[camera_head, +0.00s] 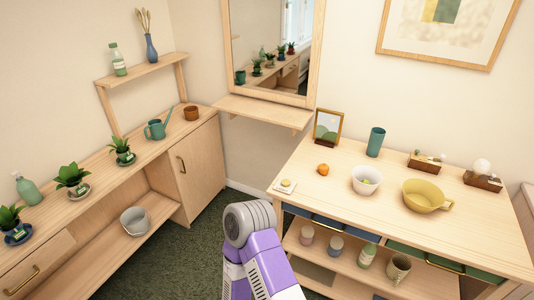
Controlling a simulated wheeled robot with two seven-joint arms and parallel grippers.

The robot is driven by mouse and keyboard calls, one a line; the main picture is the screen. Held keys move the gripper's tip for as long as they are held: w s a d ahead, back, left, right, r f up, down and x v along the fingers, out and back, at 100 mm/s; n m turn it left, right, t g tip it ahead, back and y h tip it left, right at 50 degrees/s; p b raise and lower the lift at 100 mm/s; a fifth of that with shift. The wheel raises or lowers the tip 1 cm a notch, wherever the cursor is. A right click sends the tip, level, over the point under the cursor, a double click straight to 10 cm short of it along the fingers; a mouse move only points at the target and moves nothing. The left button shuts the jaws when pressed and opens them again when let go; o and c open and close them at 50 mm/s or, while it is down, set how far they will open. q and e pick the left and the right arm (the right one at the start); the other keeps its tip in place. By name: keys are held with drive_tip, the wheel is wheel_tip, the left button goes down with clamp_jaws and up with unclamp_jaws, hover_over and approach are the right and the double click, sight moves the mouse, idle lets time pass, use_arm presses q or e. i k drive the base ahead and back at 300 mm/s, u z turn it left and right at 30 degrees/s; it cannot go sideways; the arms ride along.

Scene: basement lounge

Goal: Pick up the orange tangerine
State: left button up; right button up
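The orange tangerine (323,169) sits on the light wooden table (385,215) at the right, near its left back part. A white bowl stands to its right and a framed picture stands behind it. One of my arms, purple and grey, rises from the bottom edge in front of the table's left end. No gripper fingers are in view, and nothing covers the tangerine.
A plant-lined cabinet (205,165) runs along the left. Green carpet (180,258) lies open between.

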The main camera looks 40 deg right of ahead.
sight(323, 169)
drive_tip(key=z, duration=0.15)
drive_tip(key=i, duration=1.65)
drive_tip(key=z, duration=0.7)
